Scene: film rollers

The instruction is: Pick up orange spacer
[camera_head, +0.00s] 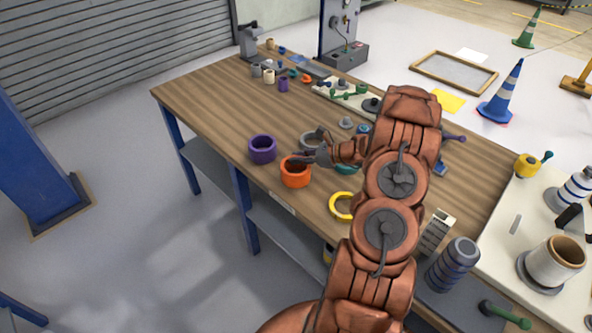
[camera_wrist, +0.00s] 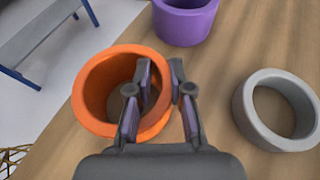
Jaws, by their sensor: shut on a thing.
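The orange spacer (camera_head: 296,174) is a short, wide ring near the left long edge of the wooden workbench (camera_head: 215,95). In the wrist view the orange spacer (camera_wrist: 95,88) is large, and its open top faces the camera. My gripper (camera_head: 308,160) reaches it from the right. In the wrist view my gripper (camera_wrist: 162,75) is shut on the spacer's right wall, with one finger inside the ring and the other outside. The fingers hide part of that wall. I cannot tell whether the spacer is touching the bench or slightly above it.
A purple ring (camera_head: 262,149) stands just behind the spacer, apart from it; it shows in the wrist view (camera_wrist: 185,22). A grey ring (camera_wrist: 275,108) lies to the right. A yellow ring (camera_head: 341,206) lies nearer. Small parts crowd the bench's far end.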

